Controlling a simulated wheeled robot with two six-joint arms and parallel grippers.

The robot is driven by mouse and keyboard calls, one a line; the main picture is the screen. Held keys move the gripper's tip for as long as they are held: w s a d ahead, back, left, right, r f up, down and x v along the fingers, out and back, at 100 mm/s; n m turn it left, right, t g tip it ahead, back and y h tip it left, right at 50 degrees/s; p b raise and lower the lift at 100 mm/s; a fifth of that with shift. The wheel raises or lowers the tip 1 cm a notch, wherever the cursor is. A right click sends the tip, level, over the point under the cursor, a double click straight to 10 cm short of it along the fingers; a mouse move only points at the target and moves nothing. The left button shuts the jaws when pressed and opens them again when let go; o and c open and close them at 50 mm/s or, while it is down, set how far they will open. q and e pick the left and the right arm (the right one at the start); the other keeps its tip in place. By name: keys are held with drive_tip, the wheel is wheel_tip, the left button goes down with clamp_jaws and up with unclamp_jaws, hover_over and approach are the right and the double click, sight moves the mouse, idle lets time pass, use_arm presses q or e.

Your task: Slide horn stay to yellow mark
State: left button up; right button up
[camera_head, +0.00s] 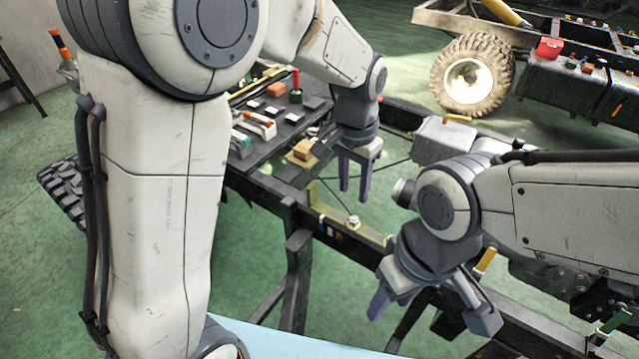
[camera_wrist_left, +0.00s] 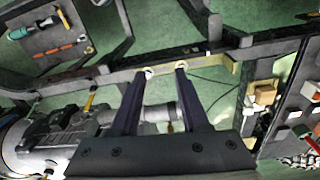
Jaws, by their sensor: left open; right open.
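My left gripper (camera_head: 354,194) is open and empty, its fingers pointing down above the near frame rail. A yellow strip (camera_head: 330,208) lies along that rail and also shows in the left wrist view (camera_wrist_left: 228,66). A small pale fitting (camera_head: 352,221) sits on the rail just below the left fingertips; it may be the horn stay, but I cannot tell for sure. In the left wrist view, the left fingertips (camera_wrist_left: 164,72) appear over the rail, with a small pale round spot at each tip. My right gripper (camera_head: 430,312) is open and empty, lower right, near the rail's nearer part.
A dark tool table (camera_head: 237,165) with a wooden block (camera_head: 302,151) and several small parts stands left of the left gripper. A grey motor-like unit (camera_head: 440,140) with a yellow handle lies behind. A wheel (camera_head: 472,77) and another chassis are at the back.

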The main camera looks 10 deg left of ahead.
use_arm(q)
drive_tip(key=w+a+f+b, duration=0.1)
drive_tip(key=w+a+f, duration=0.2)
drive_tip(key=w, duration=0.2)
drive_tip(key=w+a+f, duration=0.2)
drive_tip(key=w+f, duration=0.2)
drive_tip(key=w, duration=0.2)
drive_tip(key=n, duration=0.1)
hover_over(313, 203)
drive_tip(key=shift+y, duration=0.3)
drive_tip(key=f, duration=0.7)
drive_tip(key=shift+w+b, duration=0.35)
drive_tip(key=shift+b, duration=0.05)
drive_tip(key=shift+a+f, duration=0.15)
drive_tip(key=shift+f, duration=0.1)
wheel_tip(313, 203, down, 10)
drive_tip(key=shift+w+r+p, duration=0.1)
drive_tip(key=shift+p, duration=0.35)
drive_tip(key=shift+c, duration=0.3)
clamp_jaws()
